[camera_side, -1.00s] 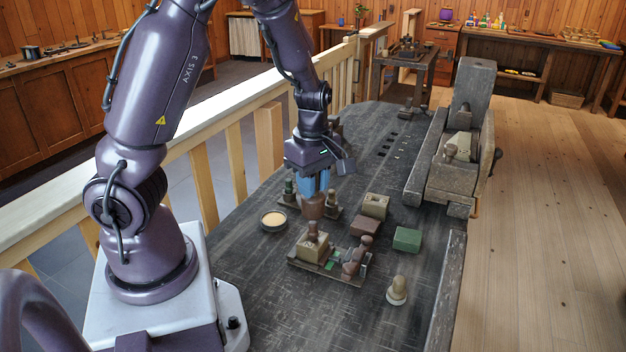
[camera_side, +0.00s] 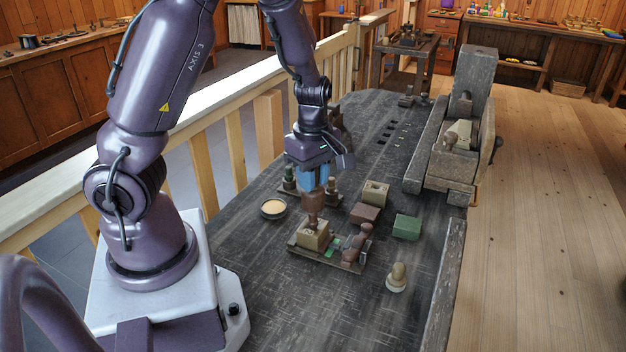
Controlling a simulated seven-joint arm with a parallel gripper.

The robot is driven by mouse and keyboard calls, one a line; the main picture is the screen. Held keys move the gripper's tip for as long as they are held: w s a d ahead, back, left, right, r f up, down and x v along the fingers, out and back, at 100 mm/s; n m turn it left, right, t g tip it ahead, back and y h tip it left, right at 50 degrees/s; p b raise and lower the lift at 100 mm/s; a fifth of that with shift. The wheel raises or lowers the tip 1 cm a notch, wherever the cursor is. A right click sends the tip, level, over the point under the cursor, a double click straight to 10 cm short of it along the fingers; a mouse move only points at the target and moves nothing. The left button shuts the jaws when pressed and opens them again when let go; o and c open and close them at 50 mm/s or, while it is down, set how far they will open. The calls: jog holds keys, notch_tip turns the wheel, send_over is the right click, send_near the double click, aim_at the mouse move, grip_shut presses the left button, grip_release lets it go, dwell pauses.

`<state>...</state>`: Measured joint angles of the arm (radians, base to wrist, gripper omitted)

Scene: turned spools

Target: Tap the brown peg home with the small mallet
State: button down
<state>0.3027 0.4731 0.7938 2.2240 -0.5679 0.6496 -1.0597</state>
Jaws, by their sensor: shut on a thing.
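My gripper (camera_side: 315,184) has blue fingers and is shut on a brown turned piece that looks like the small mallet (camera_side: 314,203), held upright with its head down. The mallet is right above a beige block (camera_side: 313,238) on a dark wooden board (camera_side: 322,260). The brown peg stands in the top of this block, and only a little of it (camera_side: 313,223) shows below the mallet head. I cannot tell whether mallet and peg touch, or how deep the peg sits.
Brown turned pieces (camera_side: 355,245) stand on the board's right side. A round dish (camera_side: 273,208), a beige block with a hole (camera_side: 375,193), a brown block (camera_side: 365,213), a green block (camera_side: 407,227) and a pale knob (camera_side: 397,278) stand around it. The near tabletop (camera_side: 300,310) is clear.

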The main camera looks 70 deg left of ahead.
jog(key=shift+r, duration=0.5)
jog(key=shift+f, duration=0.15)
jog(key=shift+f, duration=1.25)
jog(key=shift+r, duration=0.1)
jog(key=shift+r, duration=1)
jog(key=shift+f, duration=0.1)
notch_tip(320, 180, down, 3)
jog(key=shift+r, duration=3.3)
